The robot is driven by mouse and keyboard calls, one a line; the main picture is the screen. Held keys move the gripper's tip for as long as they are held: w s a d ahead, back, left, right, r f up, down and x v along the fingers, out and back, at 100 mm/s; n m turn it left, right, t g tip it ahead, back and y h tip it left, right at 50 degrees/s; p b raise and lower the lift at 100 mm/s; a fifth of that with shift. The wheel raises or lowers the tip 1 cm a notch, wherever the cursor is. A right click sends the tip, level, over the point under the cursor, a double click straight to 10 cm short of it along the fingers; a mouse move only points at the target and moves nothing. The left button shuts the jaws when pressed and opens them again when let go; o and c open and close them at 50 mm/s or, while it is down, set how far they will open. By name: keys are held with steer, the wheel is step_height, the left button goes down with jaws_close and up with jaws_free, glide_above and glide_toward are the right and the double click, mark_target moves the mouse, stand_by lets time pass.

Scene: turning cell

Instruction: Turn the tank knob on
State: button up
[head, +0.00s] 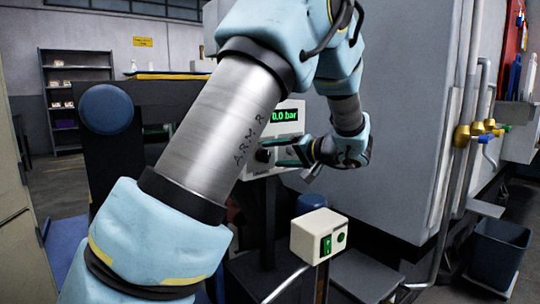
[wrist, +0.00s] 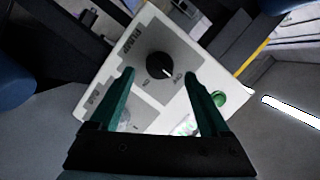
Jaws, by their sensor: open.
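A white control panel (head: 291,127) shows behind my arm in the head view, with a green display reading "0.0 bar". In the wrist view the panel (wrist: 150,42) fills the middle, tilted. Contact cannot be told. In the head view my gripper (head: 277,152) is at the panel front.
A green button (wrist: 220,97) is right of the right finger on the panel. A cream switch box (head: 319,236) with a green switch stands below my gripper. A large grey cabinet (head: 405,110) stands close on the right. Pipes with yellow valves (head: 462,136) are farther right.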

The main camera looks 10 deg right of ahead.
steer(key=shift+x, duration=1.45)
steer(key=shift+c, duration=0.2)
jaws_close()
steer(key=shift+d+m, duration=0.1)
steer(key=shift+m, duration=0.2)
steer(key=shift+f+m+t+y+p, duration=0.25)
steer(key=shift+m+t+y+p, duration=0.35)
steer(key=shift+m+p, duration=1.6)
steer(key=shift+f+m+t+y+p, duration=0.3)
steer(key=shift+m+t+p, duration=0.55)
steer(key=shift+m, duration=2.55)
steer(key=shift+f+m+t+y+p, duration=0.15)
steer(key=shift+m+t+y+p, duration=0.4)
steer(key=shift+m+p, duration=1.75)
steer(key=shift+m+b, duration=0.45)
steer(key=shift+m, duration=0.25)
